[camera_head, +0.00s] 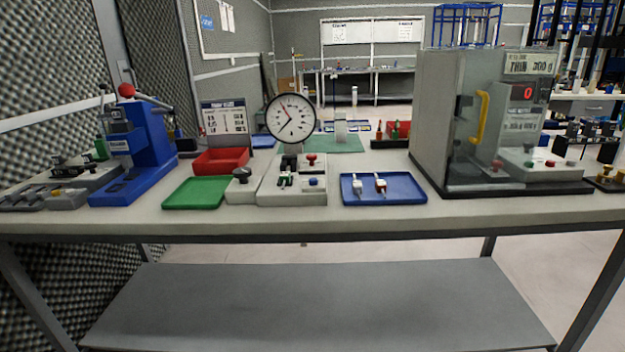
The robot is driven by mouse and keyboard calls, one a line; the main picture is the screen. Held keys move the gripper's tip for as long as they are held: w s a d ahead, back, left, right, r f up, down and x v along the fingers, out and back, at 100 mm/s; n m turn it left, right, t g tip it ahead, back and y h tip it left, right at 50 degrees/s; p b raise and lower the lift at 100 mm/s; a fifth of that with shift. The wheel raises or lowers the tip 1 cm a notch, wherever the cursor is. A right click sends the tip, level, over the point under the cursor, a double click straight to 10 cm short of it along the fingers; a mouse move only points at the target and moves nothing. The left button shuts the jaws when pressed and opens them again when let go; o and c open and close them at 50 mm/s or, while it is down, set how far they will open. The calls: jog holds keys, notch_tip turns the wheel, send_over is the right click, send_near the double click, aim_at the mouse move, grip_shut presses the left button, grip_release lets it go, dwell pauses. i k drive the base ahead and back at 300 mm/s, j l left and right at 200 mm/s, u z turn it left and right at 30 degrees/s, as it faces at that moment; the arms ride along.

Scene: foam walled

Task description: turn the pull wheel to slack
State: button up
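A light grey test unit (292,193) stands at the middle front of the table under a round white dial gauge (291,118). A dark knob (241,172) sits on a small grey block (240,188) at the unit's left side. It looks like the pull wheel, but it is too small to be sure, and I cannot read its setting. A red button (311,158), a blue button (313,182) and small green-and-black parts (286,178) are on the unit. My gripper is not in view.
A green tray (196,193) and red bin (221,160) lie left of the unit. A blue press (140,150) stands farther left. A blue tray (352,198) with two white-handled parts lies right, before a clear-walled cabinet (460,120) with a yellow handle. The table's front edge (300,235) faces me.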

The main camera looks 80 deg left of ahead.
aim_at(241, 173)
jog(key=u, duration=1.95)
